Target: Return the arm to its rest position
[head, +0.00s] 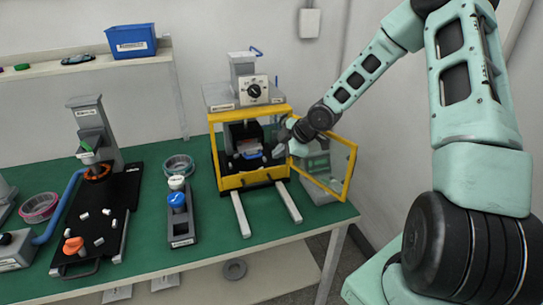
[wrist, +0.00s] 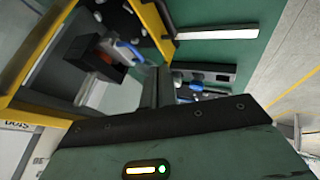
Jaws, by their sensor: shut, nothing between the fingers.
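My mint-green arm reaches in from the right in the head view and ends at the yellow-framed machine (head: 222,183). My gripper (head: 278,151) is shut and empty, at the right side of the machine's front opening, close to the inner edge of its open door (head: 347,175). In the wrist view my gripper's fingers (wrist: 157,84) are together, with the yellow frame (wrist: 38,58) to the left. I cannot tell whether the gripper touches the frame or door.
Two pale rails (head: 240,214) extend in front of the machine. A dark holder with blue and white knobs (head: 181,218) stands to its left. A black fixture board (head: 122,192) is further left. A blue bin (head: 131,41) sits on the wall shelf. Green tabletop (head: 150,236) between fixtures is clear.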

